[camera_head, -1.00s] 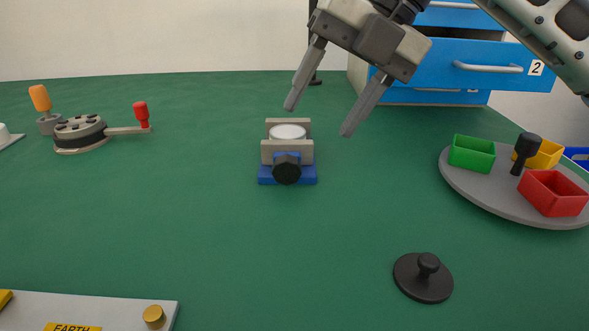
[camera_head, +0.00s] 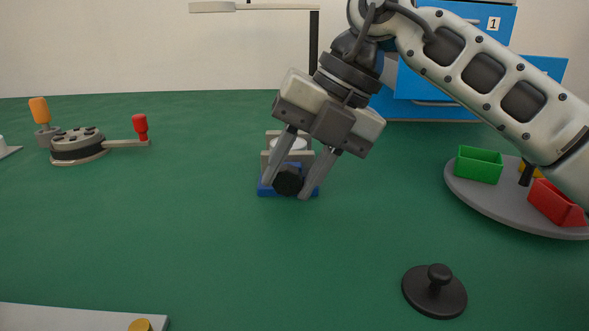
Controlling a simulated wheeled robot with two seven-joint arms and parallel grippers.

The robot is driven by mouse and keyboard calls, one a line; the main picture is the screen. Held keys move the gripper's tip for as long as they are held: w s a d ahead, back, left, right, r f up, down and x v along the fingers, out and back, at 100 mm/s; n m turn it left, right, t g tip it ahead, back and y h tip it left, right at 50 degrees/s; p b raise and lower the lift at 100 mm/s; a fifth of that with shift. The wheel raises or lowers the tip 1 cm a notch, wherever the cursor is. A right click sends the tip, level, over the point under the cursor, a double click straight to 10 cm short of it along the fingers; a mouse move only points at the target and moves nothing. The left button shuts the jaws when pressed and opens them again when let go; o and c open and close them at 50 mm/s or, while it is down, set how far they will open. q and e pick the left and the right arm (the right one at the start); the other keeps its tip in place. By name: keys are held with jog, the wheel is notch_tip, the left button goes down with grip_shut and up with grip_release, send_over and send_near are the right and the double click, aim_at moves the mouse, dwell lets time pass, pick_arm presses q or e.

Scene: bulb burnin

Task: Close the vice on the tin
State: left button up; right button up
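The vice (camera_head: 309,155) stands mid-table on a blue base, with two grey jaws one behind the other. The tin (camera_head: 299,144) shows as a white round top between the jaws, partly behind my finger. I cannot tell whether the front jaw touches it. The vice's black knob (camera_head: 288,182) faces me at the front. My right gripper (camera_head: 286,188) reaches down from the upper right, tilted, with one finger on each side of the knob, shut on it. Its fingers hide parts of the jaws and base. My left gripper is not in view.
A grey round tray (camera_head: 465,194) with green (camera_head: 480,164) and red (camera_head: 552,203) bins is at the right. A black knobbed disc (camera_head: 434,296) lies front right. A red-handled crank device (camera_head: 80,146) is at the left. Blue drawers (camera_head: 425,107) stand behind.

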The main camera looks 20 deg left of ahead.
jog(key=shift+d+f+y+b, duration=0.1)
jog(key=shift+f+y+b, duration=0.1)
jog(key=shift+y+b, duration=0.1)
jog(key=shift+c, duration=0.3)
jog(key=shift+y, duration=0.3)
jog(key=shift+r, duration=0.15)
jog(key=o, duration=1)
jog(key=shift+c, duration=0.2)
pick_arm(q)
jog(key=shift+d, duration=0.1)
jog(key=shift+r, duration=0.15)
